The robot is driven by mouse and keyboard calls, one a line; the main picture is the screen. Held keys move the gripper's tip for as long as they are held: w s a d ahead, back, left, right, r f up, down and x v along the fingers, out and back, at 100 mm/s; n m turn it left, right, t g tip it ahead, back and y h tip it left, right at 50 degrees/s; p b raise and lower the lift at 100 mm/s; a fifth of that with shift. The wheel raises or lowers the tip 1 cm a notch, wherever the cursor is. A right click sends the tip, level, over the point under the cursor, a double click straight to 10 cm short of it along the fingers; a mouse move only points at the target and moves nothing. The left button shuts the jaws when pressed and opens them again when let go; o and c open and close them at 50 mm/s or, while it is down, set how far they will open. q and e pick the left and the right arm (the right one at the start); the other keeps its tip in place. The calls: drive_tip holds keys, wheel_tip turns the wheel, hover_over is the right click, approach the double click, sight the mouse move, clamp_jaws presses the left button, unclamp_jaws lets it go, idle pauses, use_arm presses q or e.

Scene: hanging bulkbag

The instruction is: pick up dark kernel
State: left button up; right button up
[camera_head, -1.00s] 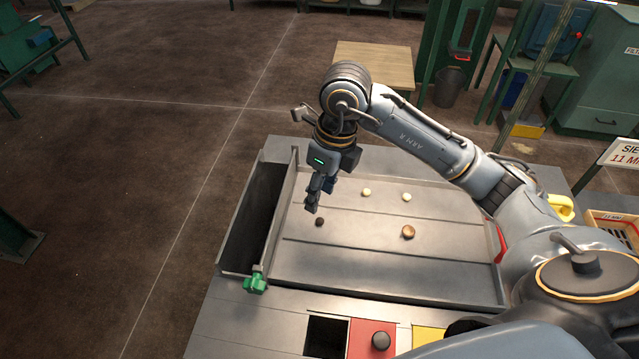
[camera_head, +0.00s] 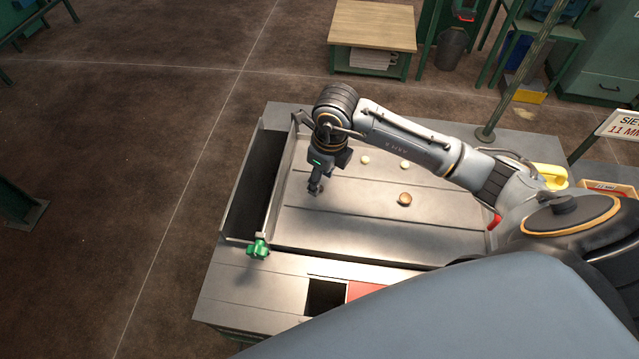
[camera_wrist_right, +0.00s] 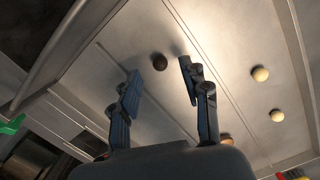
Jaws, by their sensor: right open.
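The dark kernel (camera_wrist_right: 159,62) is a small round dark brown thing lying on the metal tray (camera_head: 340,225). In the right wrist view it lies just beyond the fingertips, between their lines and apart from both. In the head view it is hidden by my right gripper (camera_head: 315,188), which points down over the left part of the tray. In the right wrist view my right gripper (camera_wrist_right: 160,75) has its two fingers spread, with nothing between them. My left gripper is not in view.
Two pale kernels (camera_head: 364,160) (camera_head: 405,165) and a brown one (camera_head: 404,199) lie on the tray. A dark trough (camera_head: 255,185) runs along the tray's left side, with a green knob (camera_head: 258,248) at its near end. Low ridges cross the tray.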

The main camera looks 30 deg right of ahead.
wheel_tip(320, 180, down, 2)
drive_tip(key=shift+f, duration=0.1)
drive_tip(key=shift+w+f, duration=0.15)
drive_tip(key=shift+f, duration=0.05)
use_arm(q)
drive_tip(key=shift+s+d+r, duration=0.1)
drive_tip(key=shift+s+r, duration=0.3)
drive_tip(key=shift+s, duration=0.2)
use_arm(e)
drive_tip(key=c, duration=0.8)
drive_tip(key=shift+r+b, duration=0.35)
drive_tip(key=shift+r, duration=0.2)
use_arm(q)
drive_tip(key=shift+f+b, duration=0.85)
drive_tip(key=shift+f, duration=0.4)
use_arm(e)
drive_tip(key=shift+s+d+r, duration=0.1)
drive_tip(key=shift+s+r, duration=1.9)
drive_tip(key=shift+s, duration=0.35)
drive_tip(key=shift+s+d+r, duration=0.1)
drive_tip(key=shift+s+r, duration=1.95)
drive_tip(key=shift+s, duration=0.35)
drive_tip(key=shift+s+d+r, duration=0.1)
drive_tip(key=shift+s+r, duration=1.9)
drive_tip(key=shift+s, duration=0.35)
